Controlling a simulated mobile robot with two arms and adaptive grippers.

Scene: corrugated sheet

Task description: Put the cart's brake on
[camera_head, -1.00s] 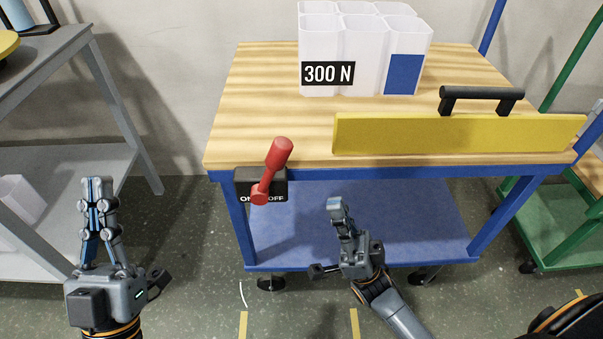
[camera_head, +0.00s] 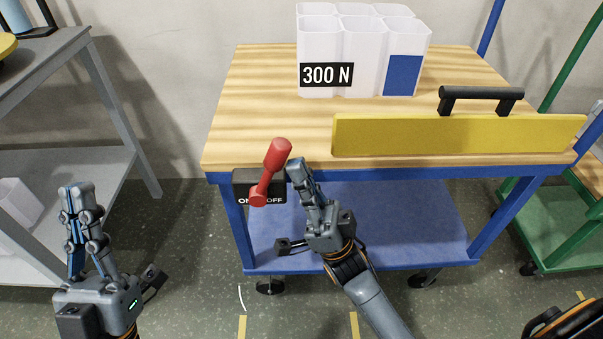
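The cart (camera_head: 222,150) has a wooden top and a blue frame. Its brake lever (camera_head: 269,172) is red, on a dark plate (camera_head: 277,197) at the front left edge, marked ON at left and OFF at right. The lever's knob leans up and to the right, towards the OFF side. My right gripper (camera_head: 297,169) looks shut and empty, its tips just right of the lever's knob; I cannot tell whether they touch. My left gripper (camera_head: 76,190) looks shut and empty, apart from the cart, in front of the grey shelf.
White bins (camera_head: 340,60) marked 300 N and a yellow panel (camera_head: 450,135) with a black handle are on the cart top. A grey shelf (camera_head: 80,160) stands at left, a green cart (camera_head: 565,235) at right. Floor between shelf and cart is clear.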

